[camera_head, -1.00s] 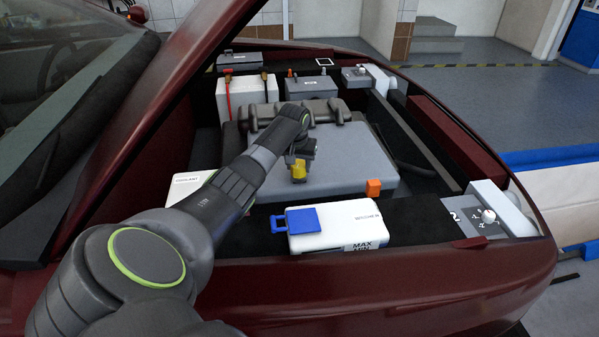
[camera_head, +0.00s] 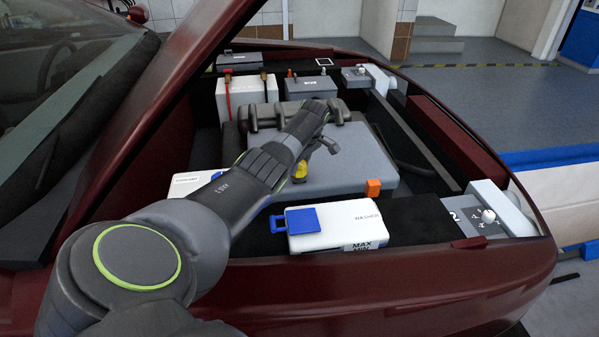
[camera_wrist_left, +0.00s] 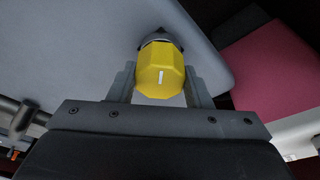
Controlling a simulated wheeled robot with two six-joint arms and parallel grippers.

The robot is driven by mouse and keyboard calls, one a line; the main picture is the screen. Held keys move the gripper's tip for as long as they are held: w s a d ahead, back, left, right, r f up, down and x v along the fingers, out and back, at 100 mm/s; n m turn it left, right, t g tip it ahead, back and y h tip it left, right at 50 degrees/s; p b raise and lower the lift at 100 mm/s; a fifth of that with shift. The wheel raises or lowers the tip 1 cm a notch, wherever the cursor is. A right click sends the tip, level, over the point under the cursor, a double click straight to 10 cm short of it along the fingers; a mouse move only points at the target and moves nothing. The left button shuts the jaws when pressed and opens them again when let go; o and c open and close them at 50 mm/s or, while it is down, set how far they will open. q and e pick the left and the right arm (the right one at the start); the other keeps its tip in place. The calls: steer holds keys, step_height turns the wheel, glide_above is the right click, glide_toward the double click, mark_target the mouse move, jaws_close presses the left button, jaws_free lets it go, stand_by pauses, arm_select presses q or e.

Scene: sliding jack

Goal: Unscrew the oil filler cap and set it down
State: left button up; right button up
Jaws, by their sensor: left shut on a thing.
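In the left wrist view the faceted cap (camera_wrist_left: 160,75) with a white mark sits between the two fingers. A dark round part (camera_wrist_left: 160,38) shows just behind it; I cannot tell whether the cap is still seated on it. My left gripper (camera_head: 316,150) is shut on the cap; its fingers also show in the left wrist view (camera_wrist_left: 160,85). My right gripper is not in view.
A white washer tank (camera_head: 340,225) with a blue lid (camera_head: 302,220) stands at the front of the bay. An orange piece (camera_head: 373,188) is at the cover's right front corner. A white coolant tank (camera_head: 195,182) is partly behind my arm. The raised hood edge rises at left.

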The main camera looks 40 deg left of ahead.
arm_select(q)
steer(key=o, duration=0.7)
steer(key=shift+d+f, duration=0.1)
steer(key=o, duration=0.6)
steer(key=shift+c, duration=0.2)
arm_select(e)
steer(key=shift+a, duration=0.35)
